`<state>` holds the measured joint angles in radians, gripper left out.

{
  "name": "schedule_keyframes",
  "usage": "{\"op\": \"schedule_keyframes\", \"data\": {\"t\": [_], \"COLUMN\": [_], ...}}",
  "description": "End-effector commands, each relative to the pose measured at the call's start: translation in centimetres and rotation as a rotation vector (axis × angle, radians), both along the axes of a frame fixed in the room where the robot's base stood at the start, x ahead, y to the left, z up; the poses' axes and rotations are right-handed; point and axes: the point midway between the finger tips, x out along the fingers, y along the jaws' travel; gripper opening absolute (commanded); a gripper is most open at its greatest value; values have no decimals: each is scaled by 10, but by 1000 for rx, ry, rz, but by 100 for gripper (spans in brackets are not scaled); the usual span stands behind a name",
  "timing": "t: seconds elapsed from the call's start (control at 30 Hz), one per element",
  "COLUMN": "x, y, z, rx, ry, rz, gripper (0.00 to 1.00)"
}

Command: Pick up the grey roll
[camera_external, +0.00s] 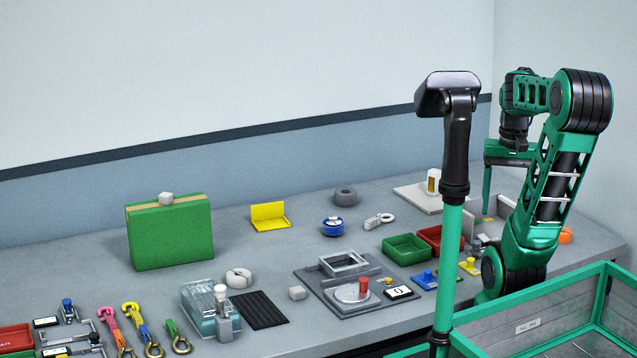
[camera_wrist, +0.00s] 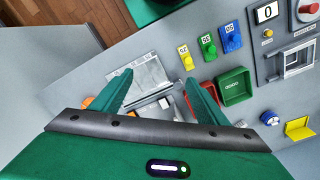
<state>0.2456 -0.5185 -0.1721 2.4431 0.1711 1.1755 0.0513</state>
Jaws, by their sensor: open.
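The grey roll (camera_external: 345,196) is a dark grey ring lying flat at the back of the table, right of the yellow angled piece and behind the blue roll, in the external view. I cannot make it out in the wrist view. My gripper (camera_wrist: 158,78) is open with nothing between its green fingers. In the external view my gripper (camera_external: 504,190) is over the right end of the table, well right of the grey roll, partly hidden by my arm.
A blue roll (camera_external: 332,226) and a light ring-ended piece (camera_external: 379,221) lie in front of the grey roll. A yellow angled piece (camera_external: 270,216) stands left of it. Green (camera_external: 406,247) and red (camera_external: 446,238) trays lie between it and my arm. Bare table surrounds the roll.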

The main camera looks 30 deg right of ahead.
Motion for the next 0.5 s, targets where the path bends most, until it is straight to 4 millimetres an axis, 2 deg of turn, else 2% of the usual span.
{"op": "schedule_keyframes", "data": {"t": [0.27, 0.37, 0.5], "x": [59, 90, 147], "y": [-3, -4, 0], "z": [-1, -2, -6], "rx": [17, 38, 107], "ry": [-72, -108, -176], "rz": [-132, -204, -342], "gripper": [68, 68, 68]}}
